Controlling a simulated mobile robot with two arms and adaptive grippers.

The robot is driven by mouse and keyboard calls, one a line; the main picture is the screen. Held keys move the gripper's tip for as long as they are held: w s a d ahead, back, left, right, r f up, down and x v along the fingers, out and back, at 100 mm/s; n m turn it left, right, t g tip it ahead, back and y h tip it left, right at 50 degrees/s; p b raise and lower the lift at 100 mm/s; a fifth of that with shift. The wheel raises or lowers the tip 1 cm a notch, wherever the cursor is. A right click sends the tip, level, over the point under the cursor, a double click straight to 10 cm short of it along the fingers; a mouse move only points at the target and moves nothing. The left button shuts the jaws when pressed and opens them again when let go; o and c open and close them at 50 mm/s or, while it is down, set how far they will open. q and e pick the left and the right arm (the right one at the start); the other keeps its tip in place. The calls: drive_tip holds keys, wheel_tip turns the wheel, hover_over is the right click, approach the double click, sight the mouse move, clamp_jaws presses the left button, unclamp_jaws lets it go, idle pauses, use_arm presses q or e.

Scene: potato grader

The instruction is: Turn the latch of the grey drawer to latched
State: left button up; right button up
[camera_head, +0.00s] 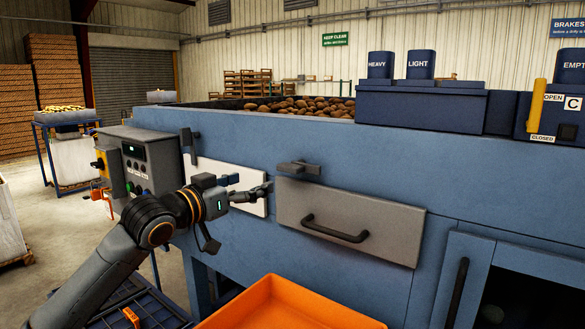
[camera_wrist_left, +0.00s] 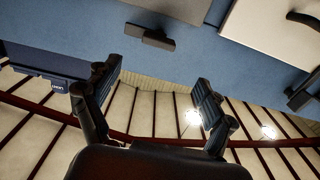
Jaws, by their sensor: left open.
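The grey drawer (camera_head: 350,222) is flush in the blue machine front in the head view, with a dark bar handle (camera_head: 335,230). Its latch (camera_head: 298,169), a dark grey bar, lies roughly crosswise at the drawer's top left edge. The latch also shows in the left wrist view (camera_wrist_left: 150,37), beyond and above the gap between the fingers. My left gripper (camera_head: 250,184) is open and empty, just left of the latch and apart from it. Both fingers show in the left wrist view (camera_wrist_left: 153,90). My right gripper is not in view.
A white drawer (camera_head: 225,178) with an upright latch (camera_head: 189,145) is behind my left gripper. A control box (camera_head: 137,165) stands at left. An orange bin (camera_head: 290,305) is below the drawers. A blue cabinet door (camera_head: 458,285) is at lower right. Potatoes (camera_head: 305,107) lie on top.

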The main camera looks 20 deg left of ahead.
sight(286, 170)
use_arm(q)
drive_tip(key=p+x, duration=0.3)
drive_tip(key=x, duration=0.5)
drive_tip(key=shift+w+d+r, duration=0.1)
drive_tip(key=shift+d, duration=0.1)
drive_tip(key=p+x, duration=0.1)
drive_tip(key=x, duration=0.2)
drive_tip(key=shift+a, duration=0.1)
drive_tip(key=shift+w, duration=0.35)
drive_tip(key=shift+w+d, duration=0.25)
drive_tip(key=shift+w, duration=0.05)
drive_tip(key=shift+s, duration=0.1)
drive_tip(key=c, duration=1.7)
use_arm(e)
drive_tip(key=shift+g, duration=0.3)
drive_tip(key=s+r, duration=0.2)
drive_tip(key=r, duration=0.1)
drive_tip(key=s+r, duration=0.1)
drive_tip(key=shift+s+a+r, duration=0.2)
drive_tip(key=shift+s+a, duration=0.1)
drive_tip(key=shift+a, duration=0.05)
